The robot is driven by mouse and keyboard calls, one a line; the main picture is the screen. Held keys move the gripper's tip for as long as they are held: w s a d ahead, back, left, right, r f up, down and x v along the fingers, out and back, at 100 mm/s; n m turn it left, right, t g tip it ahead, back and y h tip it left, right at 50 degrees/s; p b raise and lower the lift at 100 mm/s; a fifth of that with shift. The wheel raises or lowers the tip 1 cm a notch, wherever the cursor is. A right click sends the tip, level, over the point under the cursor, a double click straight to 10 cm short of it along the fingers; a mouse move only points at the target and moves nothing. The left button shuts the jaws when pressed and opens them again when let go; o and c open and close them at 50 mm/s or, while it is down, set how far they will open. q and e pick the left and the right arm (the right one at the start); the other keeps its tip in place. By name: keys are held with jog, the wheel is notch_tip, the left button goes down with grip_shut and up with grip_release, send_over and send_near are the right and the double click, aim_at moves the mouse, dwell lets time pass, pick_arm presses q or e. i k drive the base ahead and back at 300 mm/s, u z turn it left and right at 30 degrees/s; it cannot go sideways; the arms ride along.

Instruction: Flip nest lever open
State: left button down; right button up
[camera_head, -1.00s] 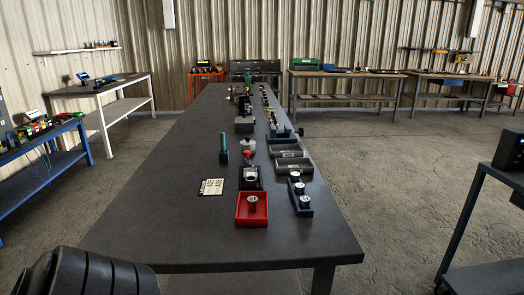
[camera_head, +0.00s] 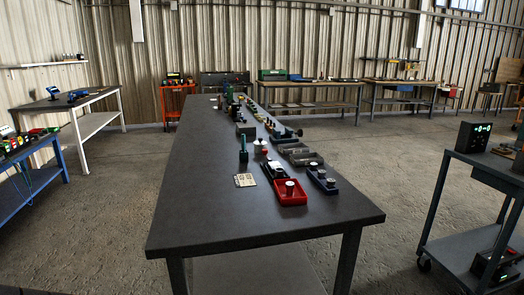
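On the long dark table (camera_head: 205,185), a small black fixture (camera_head: 271,169), which looks like the nest, stands just behind a red tray (camera_head: 291,195). A small red knob (camera_head: 265,152) shows at the back of the fixture and may be its lever. It is too small to tell whether the lever is open or shut. A metal cylinder (camera_head: 290,186) stands in the red tray. Neither of my grippers is in view.
A printed card (camera_head: 245,180), a green upright tool (camera_head: 243,154) and a blue block with cylinders (camera_head: 322,178) are nearby. Grey bins (camera_head: 303,158) lie behind. The table's front is bare. A cart (camera_head: 475,205) stands right, with open floor between.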

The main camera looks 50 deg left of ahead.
aim_at(264, 152)
jog(key=u, duration=0.8)
